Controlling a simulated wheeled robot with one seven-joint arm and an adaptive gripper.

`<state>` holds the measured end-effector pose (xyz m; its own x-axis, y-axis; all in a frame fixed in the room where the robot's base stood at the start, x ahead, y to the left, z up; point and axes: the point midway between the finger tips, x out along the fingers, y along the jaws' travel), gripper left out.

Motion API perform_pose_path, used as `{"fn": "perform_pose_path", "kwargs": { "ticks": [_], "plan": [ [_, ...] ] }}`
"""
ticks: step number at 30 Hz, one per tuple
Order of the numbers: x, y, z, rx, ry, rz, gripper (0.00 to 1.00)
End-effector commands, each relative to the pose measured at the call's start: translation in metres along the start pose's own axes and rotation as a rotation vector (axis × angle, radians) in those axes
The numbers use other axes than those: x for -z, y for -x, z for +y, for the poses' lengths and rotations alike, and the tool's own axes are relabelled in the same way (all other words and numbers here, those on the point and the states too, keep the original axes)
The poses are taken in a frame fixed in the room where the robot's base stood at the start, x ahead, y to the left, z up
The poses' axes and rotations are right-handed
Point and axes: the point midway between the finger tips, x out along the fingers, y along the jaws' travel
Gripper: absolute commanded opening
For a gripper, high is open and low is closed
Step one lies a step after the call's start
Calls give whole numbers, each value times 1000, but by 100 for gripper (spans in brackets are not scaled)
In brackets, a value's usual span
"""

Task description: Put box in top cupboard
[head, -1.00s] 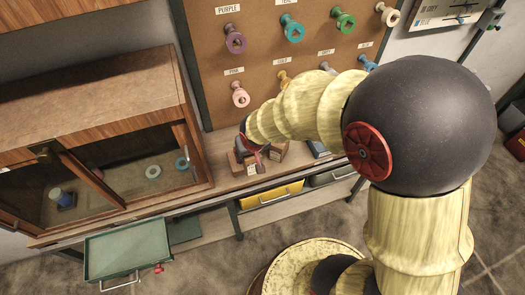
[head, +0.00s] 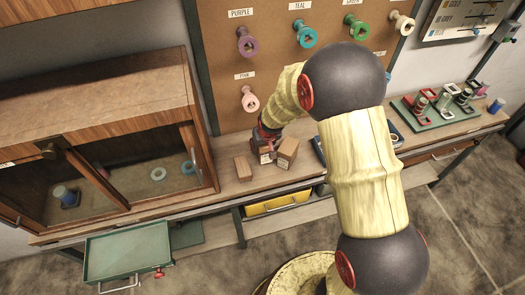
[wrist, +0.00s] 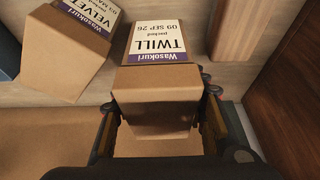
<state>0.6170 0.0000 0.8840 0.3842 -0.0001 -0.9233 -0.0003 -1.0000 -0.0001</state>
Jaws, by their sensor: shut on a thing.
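A brown cardboard box labelled TWILL (wrist: 155,85) is between the two fingers of my gripper (wrist: 158,118) in the wrist view. The fingers are shut on its sides. In the head view my gripper (head: 265,148) is low over the bench, among small brown boxes, and partly hides the held one. A box labelled VELVET (wrist: 68,50) lies left of it in the wrist view, apart from the fingers. A wooden cabinet (head: 100,90) with glass-fronted doors stands left of the boxes. A wooden edge of a higher unit (head: 40,12) shows at the top left; its inside is hidden.
A pegboard (head: 220,60) with coloured spools rises behind the boxes. A green drawer (head: 128,250) sticks out below the cabinet. A green tray with spools (head: 440,110) stands at the right of the bench (head: 225,195). A yellow bin (head: 278,203) sits under it.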

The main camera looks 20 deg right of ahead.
Motion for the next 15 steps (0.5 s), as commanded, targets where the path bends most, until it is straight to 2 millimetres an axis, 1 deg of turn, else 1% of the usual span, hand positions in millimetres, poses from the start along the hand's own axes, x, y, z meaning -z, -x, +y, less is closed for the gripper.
{"fn": "perform_pose_path", "kwargs": {
  "ticks": [3,6,15],
  "plan": [
    [-8,-18,1,0,0,-4,13],
    [-12,-29,0,0,0,-3,13],
    [-12,-30,0,0,0,-1,13]
  ]
}}
